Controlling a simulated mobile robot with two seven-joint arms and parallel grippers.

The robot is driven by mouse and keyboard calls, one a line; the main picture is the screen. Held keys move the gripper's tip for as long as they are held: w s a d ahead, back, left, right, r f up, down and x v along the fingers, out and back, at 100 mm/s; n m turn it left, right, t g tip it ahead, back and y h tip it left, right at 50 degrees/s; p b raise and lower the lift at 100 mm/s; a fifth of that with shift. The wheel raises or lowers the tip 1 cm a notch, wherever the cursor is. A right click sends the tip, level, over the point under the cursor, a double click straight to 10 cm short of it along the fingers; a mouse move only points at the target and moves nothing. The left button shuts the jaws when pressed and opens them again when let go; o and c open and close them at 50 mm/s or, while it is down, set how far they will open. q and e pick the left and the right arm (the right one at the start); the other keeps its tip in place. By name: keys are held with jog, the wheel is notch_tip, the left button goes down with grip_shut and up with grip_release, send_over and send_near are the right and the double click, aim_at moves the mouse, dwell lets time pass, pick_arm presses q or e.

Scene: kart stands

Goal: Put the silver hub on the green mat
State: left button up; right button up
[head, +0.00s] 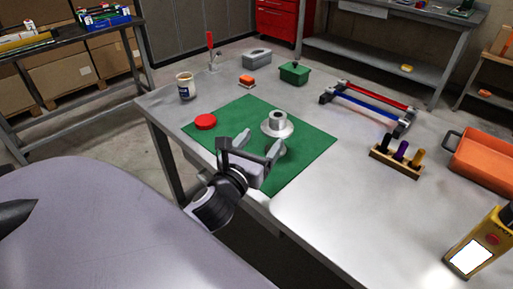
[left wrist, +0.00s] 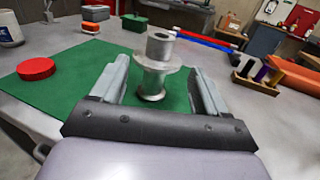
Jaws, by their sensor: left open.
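The silver hub (head: 278,121) is upright on the green mat (head: 310,153), right of the mat's middle. It has a wide flange and a hollow top. In the left wrist view the hub (left wrist: 154,50) shows between and beyond my open fingers, its lower part near the fingertips. My left gripper (head: 259,143) is open and low over the mat, on the near side of the hub. I cannot tell whether a finger touches the hub. My right gripper is not in view.
A red round lid (head: 205,121) lies on the mat's left part. A white tub (head: 186,86), a green box (head: 294,73) and an orange-topped block (head: 247,80) stand behind. A red-and-blue bar frame (head: 370,102) and a wooden rack (head: 397,163) are to the right.

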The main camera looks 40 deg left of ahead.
pick_arm(q)
jog(key=shift+v, duration=0.75)
